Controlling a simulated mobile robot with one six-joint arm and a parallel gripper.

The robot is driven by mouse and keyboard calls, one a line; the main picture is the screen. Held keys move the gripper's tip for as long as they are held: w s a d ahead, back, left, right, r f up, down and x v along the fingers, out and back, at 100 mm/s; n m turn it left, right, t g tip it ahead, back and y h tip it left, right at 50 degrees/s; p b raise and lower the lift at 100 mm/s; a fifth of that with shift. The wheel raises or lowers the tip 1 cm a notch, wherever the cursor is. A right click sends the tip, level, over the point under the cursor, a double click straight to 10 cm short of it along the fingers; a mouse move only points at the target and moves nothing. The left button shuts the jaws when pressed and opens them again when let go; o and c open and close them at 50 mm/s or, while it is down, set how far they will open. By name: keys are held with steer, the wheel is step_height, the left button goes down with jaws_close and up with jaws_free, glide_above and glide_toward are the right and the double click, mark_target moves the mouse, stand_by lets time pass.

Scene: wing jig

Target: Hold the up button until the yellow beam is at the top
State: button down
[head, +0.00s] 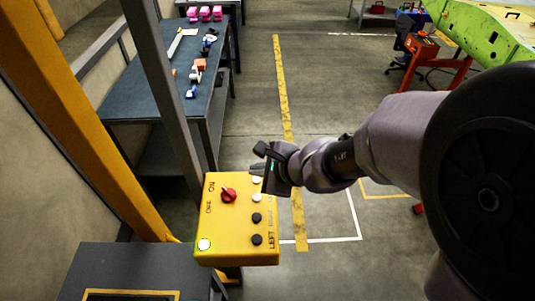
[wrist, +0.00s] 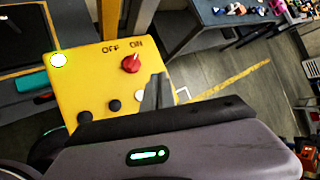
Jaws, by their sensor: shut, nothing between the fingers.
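A yellow control box (head: 222,228) stands at the lower middle of the head view and also shows in the wrist view (wrist: 75,85). It has a red knob (head: 228,195) marked OFF and ON, two white buttons (head: 257,197) and two black buttons (head: 257,217) in a column. LEFT is printed beside the lowest; I cannot read an up label. My gripper (head: 268,172) is shut and empty at the box's far right corner, by the uppermost white button and partly covering it. I cannot tell whether it touches. A slanting yellow post (head: 75,120) stands at left; I cannot tell whether it is the beam.
A white lamp (head: 204,244) on the box glows. A grey post (head: 160,85) rises close behind the box. A workbench (head: 140,88) with small parts stands beyond. A green wing panel (head: 480,32) on a red stand is at upper right. The middle floor is clear.

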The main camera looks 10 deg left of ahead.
steer(key=b, duration=0.7)
glide_above(259, 199)
step_height(259, 199, down, 8)
steer(key=shift+f, duration=0.1)
steer(key=shift+f+b, duration=0.35)
steer(key=shift+b, duration=0.05)
stand_by(1.2)
steer(key=shift+f+b, duration=0.4)
steer(key=shift+b, duration=0.15)
